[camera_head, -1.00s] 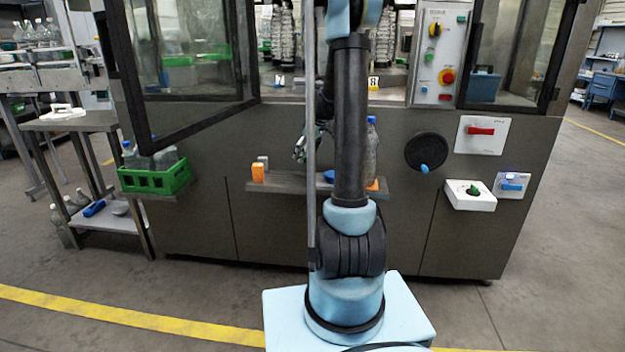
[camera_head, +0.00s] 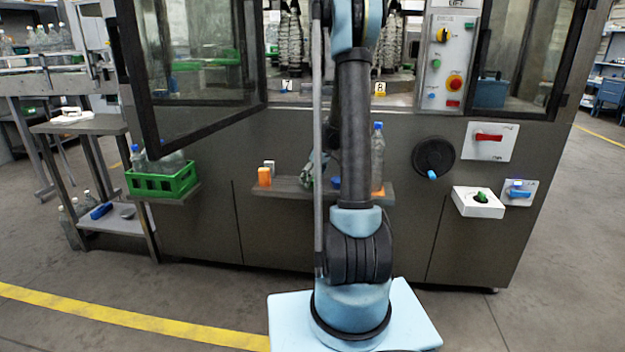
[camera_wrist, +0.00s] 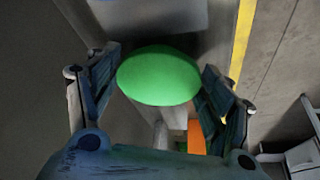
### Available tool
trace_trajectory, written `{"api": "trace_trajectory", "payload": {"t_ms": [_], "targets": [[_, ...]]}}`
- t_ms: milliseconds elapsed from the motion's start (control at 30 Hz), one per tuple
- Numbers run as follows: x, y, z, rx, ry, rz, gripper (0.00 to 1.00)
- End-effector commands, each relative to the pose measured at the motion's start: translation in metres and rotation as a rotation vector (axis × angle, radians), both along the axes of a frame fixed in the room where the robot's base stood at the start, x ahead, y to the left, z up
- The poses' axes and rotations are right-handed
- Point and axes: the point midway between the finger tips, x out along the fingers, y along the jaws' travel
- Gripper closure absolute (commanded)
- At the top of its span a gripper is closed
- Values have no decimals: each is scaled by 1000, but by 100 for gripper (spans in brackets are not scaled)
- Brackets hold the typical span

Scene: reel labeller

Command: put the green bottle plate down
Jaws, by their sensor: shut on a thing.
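The green bottle plate (camera_wrist: 158,75) is a smooth green oval between the two fingers of my gripper (camera_wrist: 160,88) in the wrist view. The fingers are shut on it at its left and right sides. In the head view my gripper (camera_head: 308,170) is partly hidden behind my arm, at the small shelf (camera_head: 285,187) on the machine's front. The plate cannot be made out in the head view. I cannot tell whether it touches the shelf.
A green crate (camera_head: 160,186) of bottles is farther left. The machine's glass door (camera_head: 190,70) stands open.

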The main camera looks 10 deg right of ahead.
Motion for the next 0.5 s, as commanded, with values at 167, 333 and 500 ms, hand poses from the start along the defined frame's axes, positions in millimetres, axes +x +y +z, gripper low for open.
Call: {"api": "trace_trajectory", "payload": {"t_ms": [167, 333, 500], "targets": [[0, 0, -1, 0, 0, 0, 15], [0, 0, -1, 0, 0, 0, 6], [0, 0, -1, 0, 0, 0, 6]]}}
